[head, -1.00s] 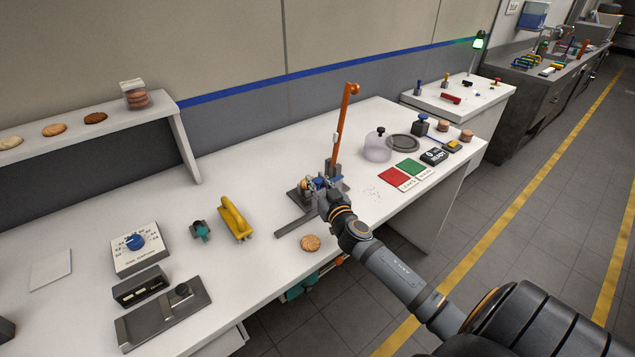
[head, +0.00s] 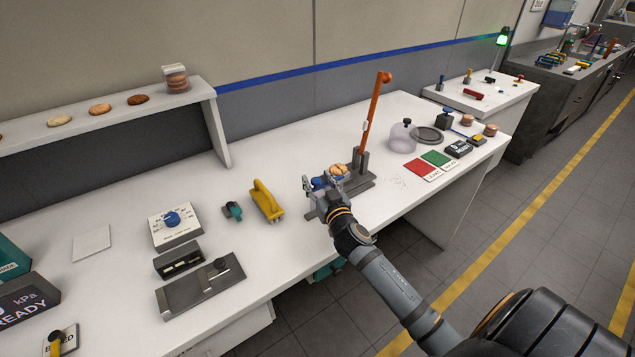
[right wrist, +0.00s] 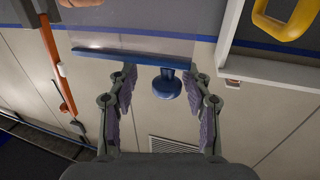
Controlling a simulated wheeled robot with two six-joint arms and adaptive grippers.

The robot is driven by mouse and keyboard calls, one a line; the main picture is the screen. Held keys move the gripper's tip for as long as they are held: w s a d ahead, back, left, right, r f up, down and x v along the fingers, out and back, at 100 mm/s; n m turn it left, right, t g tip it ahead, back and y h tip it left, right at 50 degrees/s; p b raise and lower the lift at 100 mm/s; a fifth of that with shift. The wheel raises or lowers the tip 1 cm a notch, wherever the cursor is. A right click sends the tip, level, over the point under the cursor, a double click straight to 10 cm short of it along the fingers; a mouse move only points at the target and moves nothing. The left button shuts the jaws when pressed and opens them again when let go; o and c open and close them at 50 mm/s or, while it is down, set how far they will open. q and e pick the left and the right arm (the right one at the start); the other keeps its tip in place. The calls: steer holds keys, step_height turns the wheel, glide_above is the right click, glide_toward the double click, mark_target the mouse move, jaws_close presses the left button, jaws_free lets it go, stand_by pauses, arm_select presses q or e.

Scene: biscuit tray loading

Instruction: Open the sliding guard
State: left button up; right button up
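The sliding guard (right wrist: 120,45) shows in the right wrist view as a clear panel with a blue bar (right wrist: 125,57) along its lower edge. A blue knob (right wrist: 167,84) sticks out below that bar. My right gripper (right wrist: 163,80) is open. Its two fingers stand on either side of the knob, with a gap on both sides. In the head view the right gripper (head: 319,187) is at the left end of the grey fixture (head: 356,184). A biscuit (head: 338,170) is at the fixture. The clear panel is too small to make out there. My left gripper is not in view.
An orange lever (head: 371,120) stands upright behind the fixture. A yellow-handled tool (head: 267,200) and a small teal item (head: 233,211) lie to the left. A clear dome (head: 403,138) and red (head: 419,168) and green (head: 436,158) pads are to the right.

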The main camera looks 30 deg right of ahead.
steer(key=shift+a, duration=0.15)
steer(key=shift+a+r, duration=0.1)
steer(key=shift+a, duration=0.05)
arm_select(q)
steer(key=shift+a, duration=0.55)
arm_select(e)
steer(key=s+a, duration=0.2)
steer(key=s, duration=0.9)
steer(key=shift+s, duration=0.4)
